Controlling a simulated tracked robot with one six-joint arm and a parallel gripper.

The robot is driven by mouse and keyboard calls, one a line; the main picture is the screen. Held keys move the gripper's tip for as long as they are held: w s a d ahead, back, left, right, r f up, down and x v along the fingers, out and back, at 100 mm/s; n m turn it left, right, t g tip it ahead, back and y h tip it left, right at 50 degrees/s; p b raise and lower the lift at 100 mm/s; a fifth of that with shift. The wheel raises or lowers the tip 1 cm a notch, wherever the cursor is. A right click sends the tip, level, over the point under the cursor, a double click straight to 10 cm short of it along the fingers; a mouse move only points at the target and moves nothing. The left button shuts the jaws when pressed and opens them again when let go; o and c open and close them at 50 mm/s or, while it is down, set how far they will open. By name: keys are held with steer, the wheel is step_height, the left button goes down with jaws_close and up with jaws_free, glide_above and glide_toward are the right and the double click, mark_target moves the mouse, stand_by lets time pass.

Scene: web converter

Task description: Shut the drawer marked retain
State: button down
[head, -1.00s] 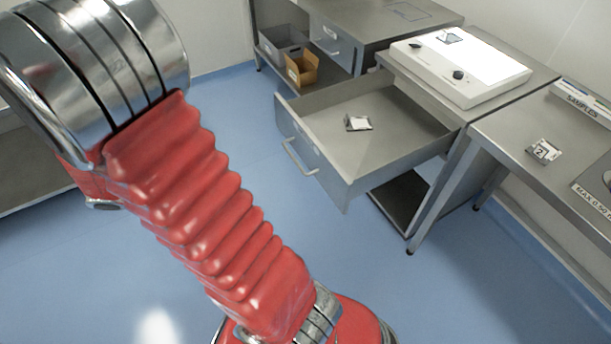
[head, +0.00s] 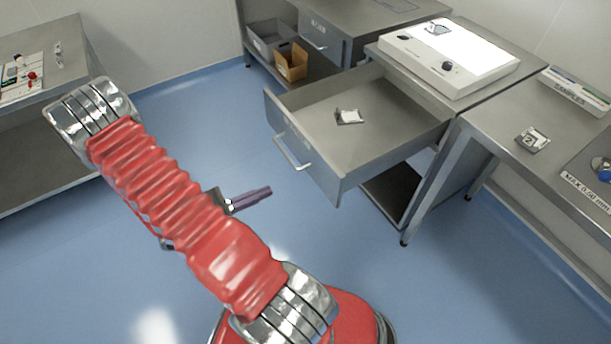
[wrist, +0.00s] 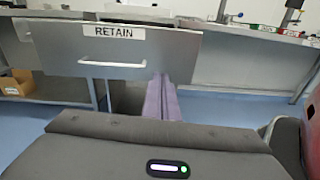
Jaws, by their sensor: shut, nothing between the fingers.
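The steel drawer marked RETAIN (wrist: 100,52) stands pulled out, its front facing me in the wrist view, with a bar handle (wrist: 112,64) below the label. In the head view the open drawer (head: 390,122) juts left from under the bench, with a small labelled sample (head: 348,117) lying inside. My gripper (head: 268,190) has purple fingers pressed together, empty, left of the drawer front and apart from it in the head view. In the wrist view its fingers (wrist: 160,98) point ahead, near the lower right of the drawer front. My red arm hides part of the wrist.
A light box (head: 450,60) sits on the bench above the drawer. Another drawer (head: 325,42), shut, is behind, near a cardboard box (head: 291,62) on a low shelf. A side table (head: 50,90) stands at left. Blue floor is clear between.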

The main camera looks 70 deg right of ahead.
mark_target(316, 170)
steer(key=shift+s+d+f+n+h, duration=0.2)
steer(key=shift+f+n, duration=0.1)
steer(key=shift+f, duration=0.15)
steer(key=shift+s+d+f+n+h, duration=0.1)
steer(key=shift+d+f+n+h, duration=0.1)
steer(key=shift+f+n, duration=0.15)
steer(key=shift+s, duration=0.1)
steer(key=shift+x, duration=6.95)
